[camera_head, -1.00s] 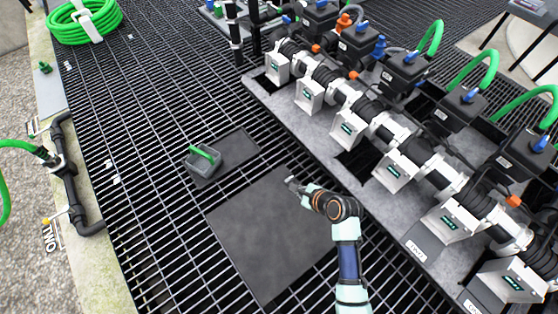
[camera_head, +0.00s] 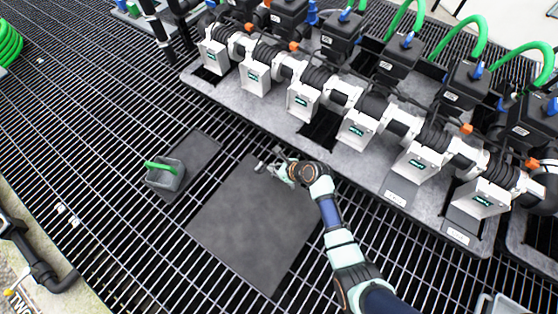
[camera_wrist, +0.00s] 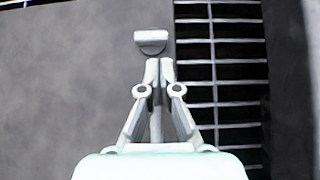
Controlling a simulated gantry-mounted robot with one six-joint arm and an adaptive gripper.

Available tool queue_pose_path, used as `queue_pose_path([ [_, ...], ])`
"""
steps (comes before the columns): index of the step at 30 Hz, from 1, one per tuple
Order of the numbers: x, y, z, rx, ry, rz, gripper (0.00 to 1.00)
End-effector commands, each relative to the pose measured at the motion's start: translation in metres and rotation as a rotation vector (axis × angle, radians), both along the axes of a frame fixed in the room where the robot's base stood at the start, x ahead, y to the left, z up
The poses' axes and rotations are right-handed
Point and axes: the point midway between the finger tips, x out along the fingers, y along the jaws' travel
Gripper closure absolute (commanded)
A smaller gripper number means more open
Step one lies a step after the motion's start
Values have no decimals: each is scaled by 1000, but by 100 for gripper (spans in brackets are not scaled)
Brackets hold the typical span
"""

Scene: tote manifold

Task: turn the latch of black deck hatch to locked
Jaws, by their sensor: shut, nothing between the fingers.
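The black deck hatch (camera_head: 250,240) is a large flat dark plate lying in the grating at the centre of the head view. It also fills the left of the wrist view (camera_wrist: 60,80). Its latch is a small pale grey bar (camera_wrist: 151,38) near the hatch's edge, lying crosswise in the wrist view. My gripper (camera_wrist: 159,64) is shut and empty, its fingertips right by the latch; whether they touch it I cannot tell. In the head view my gripper (camera_head: 270,168) is over the hatch's upper corner, and the latch is hard to make out there.
A grey container with a green handle (camera_head: 165,175) stands on a smaller dark plate (camera_head: 198,150) to the left. A manifold base (camera_head: 330,150) with valves and white labelled boxes runs close beyond the hatch. Open grating (camera_head: 90,130) lies to the left.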

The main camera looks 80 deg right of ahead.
Motion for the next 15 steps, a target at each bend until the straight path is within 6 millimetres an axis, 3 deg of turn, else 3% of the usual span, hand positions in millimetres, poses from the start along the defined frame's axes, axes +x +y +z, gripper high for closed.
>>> queue_pose_path([
  [1,7,-3,-14,-1,0,2,100],
  [6,22,-9,-28,-1,0,1,100],
  [15,28,-11,-29,0,1,1,100],
])
